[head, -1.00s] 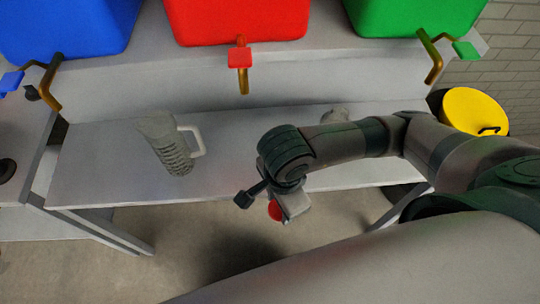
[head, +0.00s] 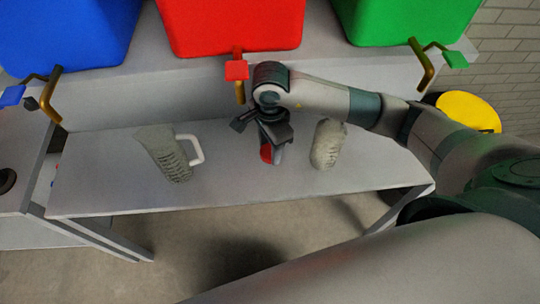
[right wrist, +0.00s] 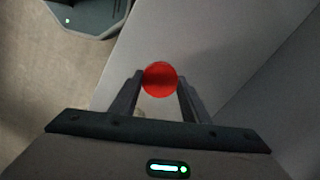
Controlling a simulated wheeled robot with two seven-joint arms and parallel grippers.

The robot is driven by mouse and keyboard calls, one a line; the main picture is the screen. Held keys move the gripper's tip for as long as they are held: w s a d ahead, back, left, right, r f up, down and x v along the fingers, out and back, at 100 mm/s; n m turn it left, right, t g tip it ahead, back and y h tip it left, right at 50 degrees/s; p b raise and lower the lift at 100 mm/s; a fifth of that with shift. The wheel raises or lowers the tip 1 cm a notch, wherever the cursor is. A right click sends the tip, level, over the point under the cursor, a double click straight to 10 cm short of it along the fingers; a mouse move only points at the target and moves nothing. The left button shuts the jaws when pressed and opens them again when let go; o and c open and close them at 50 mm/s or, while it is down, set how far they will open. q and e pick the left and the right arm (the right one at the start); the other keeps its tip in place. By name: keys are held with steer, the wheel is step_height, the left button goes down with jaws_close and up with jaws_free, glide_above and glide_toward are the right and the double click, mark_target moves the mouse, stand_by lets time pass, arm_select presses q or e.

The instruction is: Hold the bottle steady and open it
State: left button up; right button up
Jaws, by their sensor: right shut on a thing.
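A whitish, translucent bottle-like container (head: 328,145) stands on the white table, right of my right gripper. I cannot make out a cap on it. My right gripper (head: 270,150) points down over the middle of the table. It is shut on a small round red thing (right wrist: 160,79), which shows between the fingers in the right wrist view. The red thing (head: 266,153) also shows in the head view. I cannot tell whether it is a cap or the top of something longer. My left gripper is out of view.
A grey jug (head: 165,153) with a white handle stands on the table at left. Blue (head: 65,35), red (head: 230,25) and green (head: 410,20) containers with taps sit on the shelf behind. The red tap (head: 237,72) is close to my right wrist. The table front (head: 235,195) is clear.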

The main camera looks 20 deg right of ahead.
mark_target(270, 167)
steer(key=shift+s+a+f, duration=0.1)
steer(key=shift+s+f, duration=0.05)
steer(key=shift+f, duration=0.55)
steer(key=shift+s+f, duration=0.1)
steer(key=shift+f, duration=0.6)
steer(key=shift+p, duration=0.3)
step_height(270, 167, down, 3)
steer(key=shift+s+r+p, duration=0.1)
steer(key=shift+r+p, duration=0.1)
steer(key=shift+p, duration=0.6)
steer(key=shift+f+p, duration=0.2)
steer(key=shift+p, duration=0.1)
steer(key=shift+w+f, duration=0.25)
steer(key=shift+f, duration=0.15)
steer(key=shift+f, duration=0.15)
